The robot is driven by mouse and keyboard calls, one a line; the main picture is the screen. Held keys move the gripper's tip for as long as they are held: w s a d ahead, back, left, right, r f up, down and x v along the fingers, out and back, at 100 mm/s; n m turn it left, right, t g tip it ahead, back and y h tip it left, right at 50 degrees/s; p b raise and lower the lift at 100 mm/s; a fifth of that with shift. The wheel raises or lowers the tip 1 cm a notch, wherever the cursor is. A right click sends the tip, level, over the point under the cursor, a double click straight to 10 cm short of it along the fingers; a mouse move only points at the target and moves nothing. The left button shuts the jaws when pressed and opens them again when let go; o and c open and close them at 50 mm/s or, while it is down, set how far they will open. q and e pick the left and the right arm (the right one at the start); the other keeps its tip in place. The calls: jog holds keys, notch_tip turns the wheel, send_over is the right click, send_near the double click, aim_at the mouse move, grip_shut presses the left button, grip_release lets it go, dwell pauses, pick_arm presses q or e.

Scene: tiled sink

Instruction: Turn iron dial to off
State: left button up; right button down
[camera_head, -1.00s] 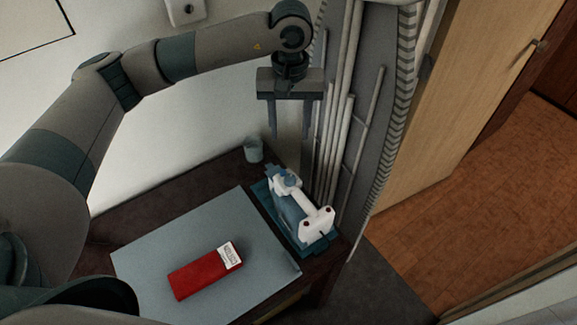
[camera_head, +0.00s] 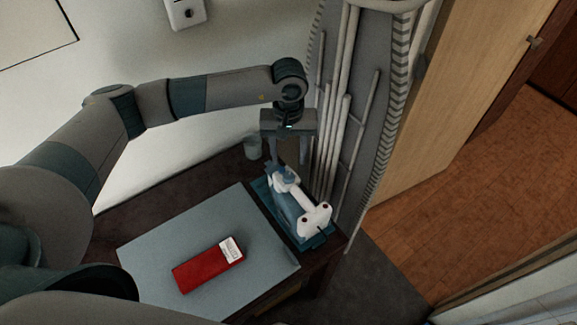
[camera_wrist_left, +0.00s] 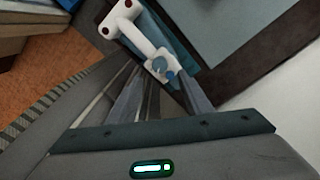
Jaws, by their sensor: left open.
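The white and blue iron (camera_head: 300,205) sits in a teal tray (camera_head: 265,193) at the right end of the dark table. In the left wrist view the iron (camera_wrist_left: 140,37) shows its white handle, with a round grey-blue dial (camera_wrist_left: 159,66) at the near end. My left gripper (camera_head: 287,162) points down at the far end of the iron, its fingers apart. In the left wrist view the left gripper (camera_wrist_left: 158,95) has its open fingers on either side of the dial end, with nothing between them touching. My right gripper is not in view.
A red packet (camera_head: 208,270) with a white label lies on a grey mat (camera_head: 150,245). A small grey cup (camera_head: 252,148) stands behind the left gripper. An upright ironing board (camera_head: 370,100) with metal legs stands close behind the iron. Open floor lies right.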

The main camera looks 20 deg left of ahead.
aim_at(289, 175)
pick_arm(q)
notch_tip(289, 175, down, 6)
jog(key=shift+f+p, duration=0.2)
jog(key=shift+p, duration=1)
jog(key=shift+f, duration=0.7)
jog(key=c, duration=1.1)
